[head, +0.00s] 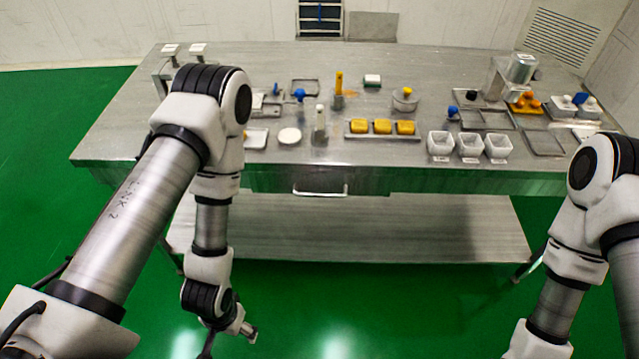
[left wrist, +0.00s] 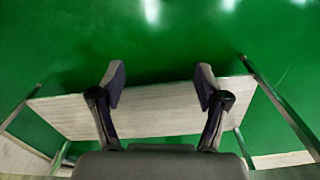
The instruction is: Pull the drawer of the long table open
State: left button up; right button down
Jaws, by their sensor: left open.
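The long metal table (head: 225,151) stands ahead of me. Its drawer (head: 275,180) sits under the front edge of the tabletop, left of the table's middle, and looks closed. The drawer has a pale bar handle (head: 320,193). My left gripper (head: 245,331) hangs low in front of the table, below and to the left of the handle, and apart from it. In the left wrist view, my left gripper (left wrist: 159,78) is open with nothing between its fingers. The handle does not show in that view. My right arm enters at the right, but its gripper is out of view.
The table's lower shelf (head: 370,225) also shows in the left wrist view (left wrist: 150,112). Yellow pieces on a tray (head: 383,137), white cups (head: 468,144) and several small tools stand on the tabletop. The green floor (head: 400,310) before the table is clear.

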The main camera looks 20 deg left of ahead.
pick_arm(q)
jog(key=c, duration=0.5)
jog(key=shift+w+n, duration=0.15)
jog(key=shift+n, duration=0.45)
jog(key=shift+c, duration=1.1)
jog(key=n+t+h+b, duration=0.3)
jog(key=n+t+b, duration=0.6)
jog(key=n+t, duration=0.65)
send_near(321, 195)
jog(key=w+f, duration=0.1)
jog(key=w, duration=0.2)
jog(key=x, duration=0.7)
jog(key=shift+w+d, duration=0.1)
jog(key=shift+d, duration=0.15)
grip_shut()
